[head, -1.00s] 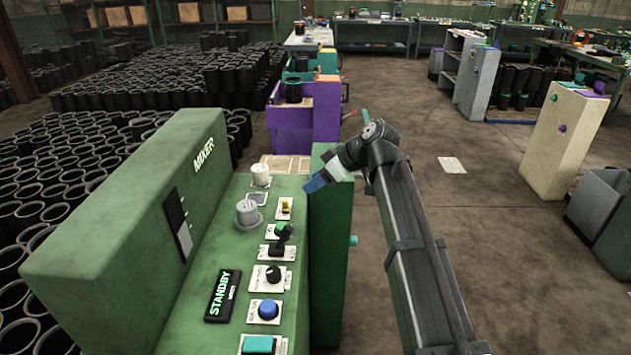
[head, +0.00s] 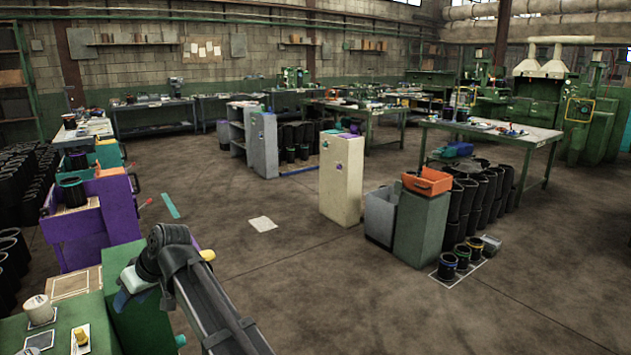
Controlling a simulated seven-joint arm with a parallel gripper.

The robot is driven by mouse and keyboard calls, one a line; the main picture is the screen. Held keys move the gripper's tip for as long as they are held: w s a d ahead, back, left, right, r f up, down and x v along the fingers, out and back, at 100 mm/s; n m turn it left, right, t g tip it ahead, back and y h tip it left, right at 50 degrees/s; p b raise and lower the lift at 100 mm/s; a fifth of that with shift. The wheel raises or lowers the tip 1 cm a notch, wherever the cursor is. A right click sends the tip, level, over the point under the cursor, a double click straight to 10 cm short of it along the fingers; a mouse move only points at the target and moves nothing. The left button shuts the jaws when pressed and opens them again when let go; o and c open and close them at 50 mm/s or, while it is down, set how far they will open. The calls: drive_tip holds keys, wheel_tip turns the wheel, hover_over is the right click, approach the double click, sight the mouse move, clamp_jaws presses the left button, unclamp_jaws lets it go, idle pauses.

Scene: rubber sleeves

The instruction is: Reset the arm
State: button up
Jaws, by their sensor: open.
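My arm rises from the lower middle of the head view, with its wrist bent over toward the left. My gripper (head: 127,288) points down and left, with a blue tip and a pale part showing. It is open, and I see nothing held in it. It hangs over or beside the green cabinet (head: 140,325) at the right edge of the mixer panel; the exact gap cannot be told.
A purple cart (head: 90,235) stands beyond my wrist. The green panel (head: 25,335) carries a white knob (head: 38,308) and a yellow switch (head: 80,337). A cream cabinet (head: 341,180) and a green cabinet (head: 420,228) stand to the right.

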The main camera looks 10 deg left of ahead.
drive_tip(key=w+d+f+m+h, duration=0.1)
drive_tip(key=d+f+m+h, duration=0.3)
drive_tip(key=d+f, duration=1.45)
drive_tip(key=w+d+f+m+h, duration=0.1)
drive_tip(key=d+f+m+h, duration=0.2)
drive_tip(key=d+f, duration=1.55)
drive_tip(key=s+d+f+m+g+h, duration=0.1)
drive_tip(key=s+d+f, duration=0.4)
drive_tip(key=d+f, duration=0.3)
drive_tip(key=s+d+f+m+g+h, duration=0.1)
drive_tip(key=s+d+f, duration=0.4)
drive_tip(key=d+f, duration=0.25)
drive_tip(key=s+d+f+m+g, duration=0.2)
drive_tip(key=s+d+f, duration=0.2)
drive_tip(key=s+d, duration=0.3)
drive_tip(key=s+d+f+m+g+y, duration=0.1)
drive_tip(key=s+d+f+m+g, duration=0.1)
drive_tip(key=s+d+f, duration=0.3)
drive_tip(key=shift+s+d+m, duration=0.5)
drive_tip(key=shift+s+d, duration=0.95)
drive_tip(key=shift+s, duration=0.5)
drive_tip(key=shift+f, duration=0.1)
